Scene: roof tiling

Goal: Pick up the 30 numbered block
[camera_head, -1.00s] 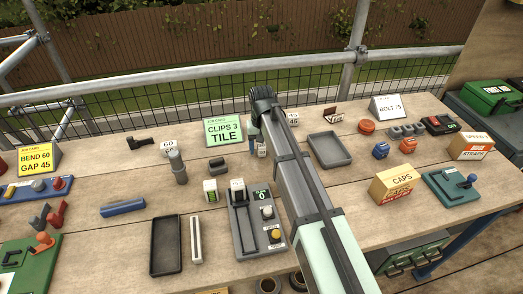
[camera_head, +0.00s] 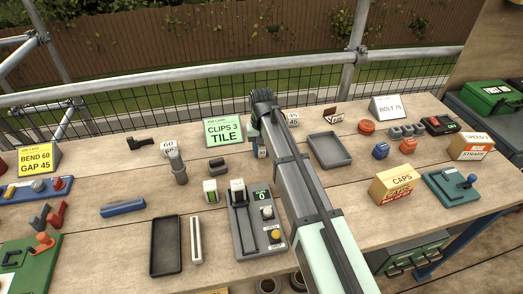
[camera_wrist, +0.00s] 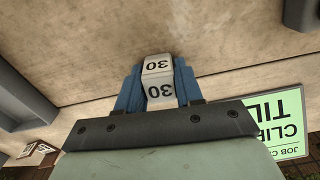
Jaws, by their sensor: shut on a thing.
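The white block marked 30 (camera_wrist: 158,72) is between the two blue fingers of my gripper (camera_wrist: 158,88) in the wrist view. The number shows upside down on two of its faces. The fingers touch it on both sides, so my gripper is shut on it. In the head view my gripper (camera_head: 258,148) is behind the middle of the bench, just right of the green "CLIPS 3 TILE" card (camera_head: 221,131). My arm hides much of the block there. I cannot tell whether the block is clear of the bench top.
Blocks marked 60 (camera_head: 168,146) and 45 (camera_head: 292,118) stand to either side. A grey post (camera_head: 178,168) stands left and an empty dark tray (camera_head: 329,150) lies right. A grey device with a counter (camera_head: 246,228) is in front. Bare wood lies around the block.

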